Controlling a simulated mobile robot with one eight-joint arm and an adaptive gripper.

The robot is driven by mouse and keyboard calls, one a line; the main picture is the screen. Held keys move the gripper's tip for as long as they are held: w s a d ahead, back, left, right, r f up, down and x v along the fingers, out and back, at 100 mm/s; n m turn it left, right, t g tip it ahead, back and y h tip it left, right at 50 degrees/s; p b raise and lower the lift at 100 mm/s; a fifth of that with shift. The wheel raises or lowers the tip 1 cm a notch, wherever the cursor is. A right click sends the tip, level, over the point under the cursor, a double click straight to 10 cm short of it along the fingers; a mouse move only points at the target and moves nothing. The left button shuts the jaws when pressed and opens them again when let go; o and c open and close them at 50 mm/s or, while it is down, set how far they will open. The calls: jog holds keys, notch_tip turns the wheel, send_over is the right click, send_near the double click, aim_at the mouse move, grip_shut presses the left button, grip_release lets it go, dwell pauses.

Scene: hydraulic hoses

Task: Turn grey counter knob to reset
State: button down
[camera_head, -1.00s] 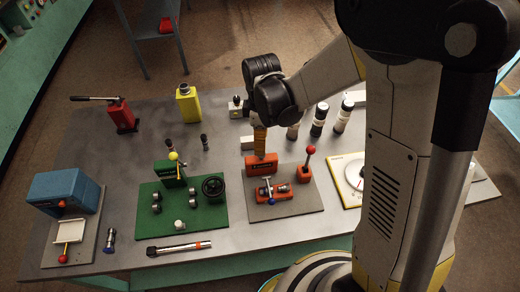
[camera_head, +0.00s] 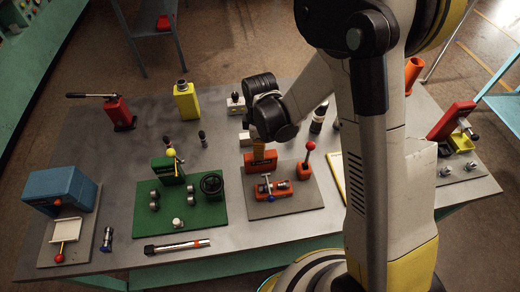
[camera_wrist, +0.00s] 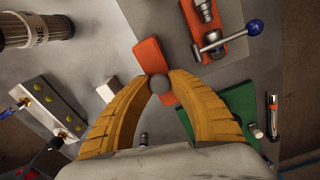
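The grey counter knob (camera_wrist: 159,85) is a small round disc at the end of the orange counter block (camera_wrist: 150,56) in the wrist view. My gripper (camera_wrist: 159,78) has its two yellow fingers curved in, one on each side of the knob, with hardly any gap left; it looks shut on the knob. In the head view my gripper (camera_head: 259,148) points down at the top of the orange block (camera_head: 261,163), and the knob is hidden there. The counter's digits are not readable.
The grey plate also bears a red-ball lever (camera_head: 309,158) and a clamp with a blue-ball handle (camera_head: 268,190). A green plate (camera_head: 180,216) with a yellow-ball lever and black wheel is to the left. Striped cylinders (camera_head: 318,118) stand behind my arm.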

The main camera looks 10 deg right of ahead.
jog(key=shift+m, duration=0.3)
jog(key=m+b, duration=0.3)
jog(key=m, duration=0.1)
jog(key=shift+f+m, duration=0.1)
jog(key=shift+m, duration=0.2)
jog(key=m+b, duration=0.2)
jog(key=m, duration=0.4)
jog(key=m+b, duration=0.2)
jog(key=m, duration=0.4)
jog(key=shift+d+m, duration=0.1)
jog(key=shift+m, duration=0.3)
jog(key=m+b, duration=0.1)
jog(key=m, duration=0.4)
jog(key=shift+m, duration=0.4)
jog(key=c, duration=1.2)
grip_release()
